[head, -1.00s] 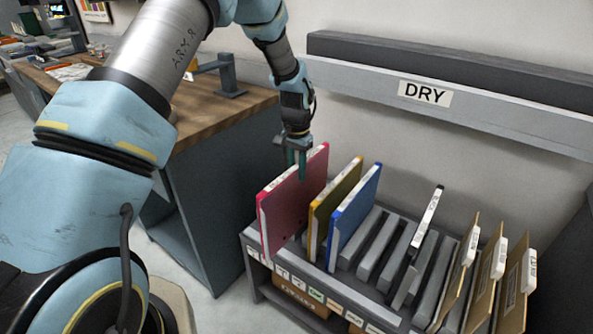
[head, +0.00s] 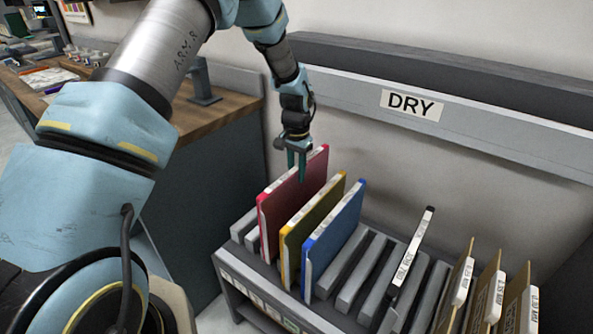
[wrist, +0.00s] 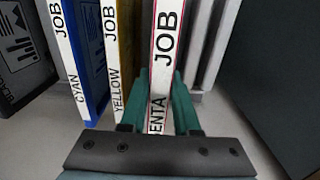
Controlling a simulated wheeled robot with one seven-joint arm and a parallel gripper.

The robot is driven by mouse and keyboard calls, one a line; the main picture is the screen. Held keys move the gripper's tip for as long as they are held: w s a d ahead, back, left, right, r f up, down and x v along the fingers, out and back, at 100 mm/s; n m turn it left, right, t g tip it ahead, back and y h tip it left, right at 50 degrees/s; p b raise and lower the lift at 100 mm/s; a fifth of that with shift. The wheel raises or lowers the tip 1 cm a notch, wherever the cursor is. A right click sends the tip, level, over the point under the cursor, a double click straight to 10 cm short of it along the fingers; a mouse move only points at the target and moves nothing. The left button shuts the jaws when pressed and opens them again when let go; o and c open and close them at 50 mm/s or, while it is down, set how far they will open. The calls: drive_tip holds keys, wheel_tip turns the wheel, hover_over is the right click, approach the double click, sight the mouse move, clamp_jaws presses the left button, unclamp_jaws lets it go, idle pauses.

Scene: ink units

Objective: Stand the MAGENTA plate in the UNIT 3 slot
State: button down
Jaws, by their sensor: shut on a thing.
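The magenta plate (head: 290,205) stands upright near the left end of the grey rack (head: 270,310), just left of the yellow plate (head: 315,225). My gripper (head: 297,165) is shut on its upper far part from above. In the wrist view the magenta plate's white spine (wrist: 165,55), reading JOB and part of MAGENTA, sits between my green fingers (wrist: 158,105). Its top looks a little higher than its neighbours' line. I cannot tell whether its lower edge is inside a slot. The slot labels on the rack's front edge are too small to read.
A blue plate (head: 335,235) stands right of the yellow one. Grey slot dividers lie bare at the left end and right of blue. A white-spined plate (head: 412,255) and several brown folders (head: 490,290) stand further right. A wall rail with a DRY sign (head: 411,105) runs behind.

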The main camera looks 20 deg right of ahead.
sight(296, 192)
drive_tip(key=shift+f+b, duration=1.95)
drive_tip(key=shift+f, duration=1.95)
drive_tip(key=c, duration=0.6)
unclamp_jaws()
drive_tip(key=shift+o, duration=0.2)
wheel_tip(296, 192, up, 11)
drive_tip(key=b, duration=0.2)
drive_tip(key=shift+f+b, duration=0.15)
drive_tip(key=shift+b, duration=0.2)
